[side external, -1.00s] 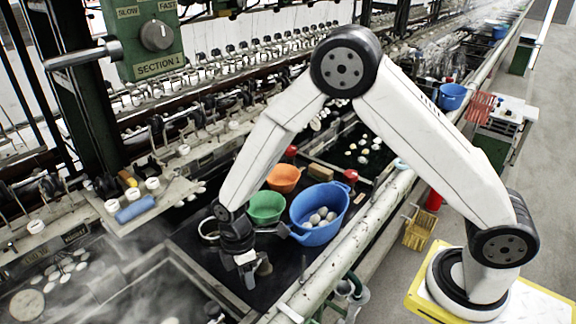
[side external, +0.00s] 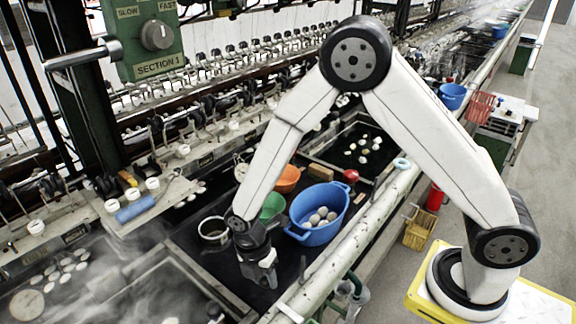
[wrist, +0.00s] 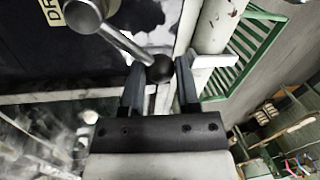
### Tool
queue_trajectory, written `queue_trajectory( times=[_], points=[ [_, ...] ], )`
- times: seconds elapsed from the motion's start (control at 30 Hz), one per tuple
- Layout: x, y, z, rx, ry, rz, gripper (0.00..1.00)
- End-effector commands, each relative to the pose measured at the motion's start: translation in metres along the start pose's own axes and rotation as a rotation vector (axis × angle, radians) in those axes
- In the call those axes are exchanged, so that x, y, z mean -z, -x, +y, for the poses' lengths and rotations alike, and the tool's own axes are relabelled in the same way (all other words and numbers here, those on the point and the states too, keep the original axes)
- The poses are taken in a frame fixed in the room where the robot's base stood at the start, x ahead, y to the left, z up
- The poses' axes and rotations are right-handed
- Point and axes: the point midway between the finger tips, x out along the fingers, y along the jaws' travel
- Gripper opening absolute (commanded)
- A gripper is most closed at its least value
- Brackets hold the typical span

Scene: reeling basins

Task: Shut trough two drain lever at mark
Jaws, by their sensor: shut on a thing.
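No mark for the lever can be made out. In the side view my gripper (side external: 268,279) is low over the dark trough area near its front edge, and it hides the lever there.
A metal pan (side external: 213,231) is to the left. The pale front rail (side external: 345,252) runs close by. Steam drifts over the left trough.

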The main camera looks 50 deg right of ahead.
Motion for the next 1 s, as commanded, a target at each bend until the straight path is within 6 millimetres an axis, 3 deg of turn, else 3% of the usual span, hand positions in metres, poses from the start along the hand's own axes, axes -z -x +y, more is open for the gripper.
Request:
queue_trajectory(
  times=[0.33, 0.37, 0.43, 0.47, 1.0],
  points=[
    [-0.0006, 0.0000, -0.0003, 0.000, 0.003, -0.001, 0.00],
    [-0.0006, 0.0000, -0.0002, 0.000, 0.003, -0.001, 0.47],
    [-0.0005, 0.0000, -0.0002, 0.000, 0.003, -0.001, 0.69],
    [-0.0005, 0.0000, -0.0002, 0.000, 0.003, -0.001, 0.75],
    [-0.0001, 0.0099, 0.0003, -0.001, 0.002, 0.000, 0.75]
  ],
)
